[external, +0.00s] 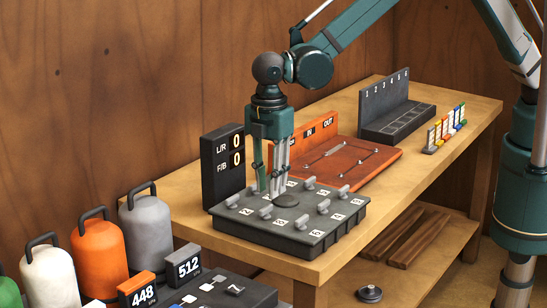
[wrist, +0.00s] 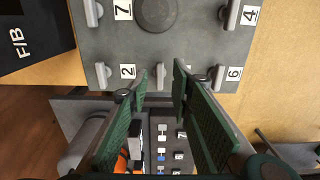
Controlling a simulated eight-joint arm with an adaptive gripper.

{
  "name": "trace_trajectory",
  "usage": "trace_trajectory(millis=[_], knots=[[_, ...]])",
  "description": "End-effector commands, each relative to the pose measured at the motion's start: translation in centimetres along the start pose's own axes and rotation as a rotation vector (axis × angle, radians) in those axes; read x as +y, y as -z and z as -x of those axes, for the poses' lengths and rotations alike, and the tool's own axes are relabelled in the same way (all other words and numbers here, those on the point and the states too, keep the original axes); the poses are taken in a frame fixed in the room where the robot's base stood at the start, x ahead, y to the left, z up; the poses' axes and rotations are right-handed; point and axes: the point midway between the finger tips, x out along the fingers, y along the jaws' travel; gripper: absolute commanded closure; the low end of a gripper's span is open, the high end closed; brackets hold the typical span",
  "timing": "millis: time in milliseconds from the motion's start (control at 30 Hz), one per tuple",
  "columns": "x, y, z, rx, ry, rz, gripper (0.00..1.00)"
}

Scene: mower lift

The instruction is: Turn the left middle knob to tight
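The dark grey knob panel (external: 270,236) lies on the near end of the bench, with several light grey knobs, white number labels and a round dark disc (external: 286,200) in its middle. My gripper (external: 268,192) points down over the panel's left part. In the wrist view my two green fingers (wrist: 165,78) are apart, with the grey middle knob (wrist: 160,77) of the nearest row showing between their tips. Whether they touch it, I cannot tell.
A black L/R and F/B display (external: 222,165) reading 0 and 0 stands behind the panel. An orange-brown board (external: 345,160) lies beyond it. Grey (external: 146,232), orange (external: 98,252) and white (external: 48,275) weights stand at the lower left.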

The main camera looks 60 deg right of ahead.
Motion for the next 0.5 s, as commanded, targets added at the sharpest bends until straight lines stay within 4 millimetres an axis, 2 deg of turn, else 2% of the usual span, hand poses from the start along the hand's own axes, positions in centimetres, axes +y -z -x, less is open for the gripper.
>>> trace_trajectory(millis=[200, 500], knots=[[0.0, 0.0, -2.7, 0.0, 0.0, 0.0, 0.77], [0.0, 0.0, -4.6, 0.0, 0.0, 0.0, 0.77]])
